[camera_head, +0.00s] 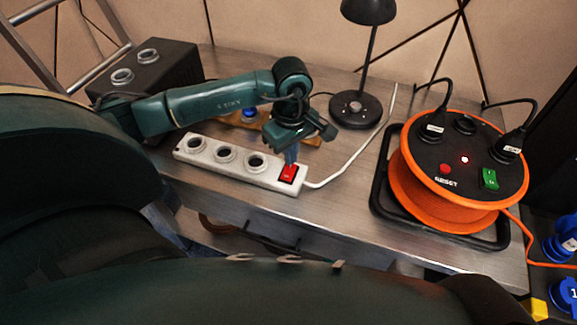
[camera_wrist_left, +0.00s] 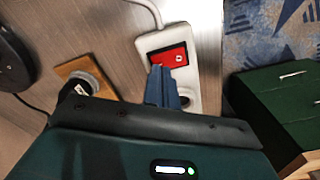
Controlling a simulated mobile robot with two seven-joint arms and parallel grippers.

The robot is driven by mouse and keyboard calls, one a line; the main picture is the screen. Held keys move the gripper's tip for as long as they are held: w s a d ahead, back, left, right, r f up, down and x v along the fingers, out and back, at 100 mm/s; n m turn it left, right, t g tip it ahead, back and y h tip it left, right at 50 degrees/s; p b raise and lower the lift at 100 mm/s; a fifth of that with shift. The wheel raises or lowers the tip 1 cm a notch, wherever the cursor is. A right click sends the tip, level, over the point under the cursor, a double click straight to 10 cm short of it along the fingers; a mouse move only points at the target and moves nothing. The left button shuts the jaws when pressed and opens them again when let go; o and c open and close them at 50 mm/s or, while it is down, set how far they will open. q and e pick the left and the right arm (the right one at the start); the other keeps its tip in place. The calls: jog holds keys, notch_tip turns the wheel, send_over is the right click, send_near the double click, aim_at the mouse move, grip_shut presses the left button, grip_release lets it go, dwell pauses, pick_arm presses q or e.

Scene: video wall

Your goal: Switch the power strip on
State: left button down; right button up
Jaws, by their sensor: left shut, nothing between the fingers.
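The white power strip (camera_head: 211,156) lies on the grey table in the head view, with several round sockets and a red rocker switch (camera_head: 288,174) at its right end. My left gripper (camera_head: 291,158) is shut and empty, pointing down at the switch. In the left wrist view, its blue fingertips (camera_wrist_left: 158,72) are at the edge of the red switch (camera_wrist_left: 170,56), on the white power strip (camera_wrist_left: 183,37). I cannot tell whether they touch it. The fingers hide part of the switch and strip. My right gripper is not in view.
An orange cable reel (camera_head: 432,185) with a black frame stands on the right of the table. A black lamp (camera_head: 356,108) stands behind the strip, and a black socket box (camera_head: 172,68) is at the back left. A white cord (camera_head: 350,160) runs from the strip.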

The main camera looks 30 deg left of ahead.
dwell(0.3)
pick_arm(q)
jog(key=shift+f+b, duration=0.9)
jog(key=shift+f, duration=0.05)
dwell(0.4)
jog(key=shift+r+p, duration=2)
jog(key=shift+r, duration=1.55)
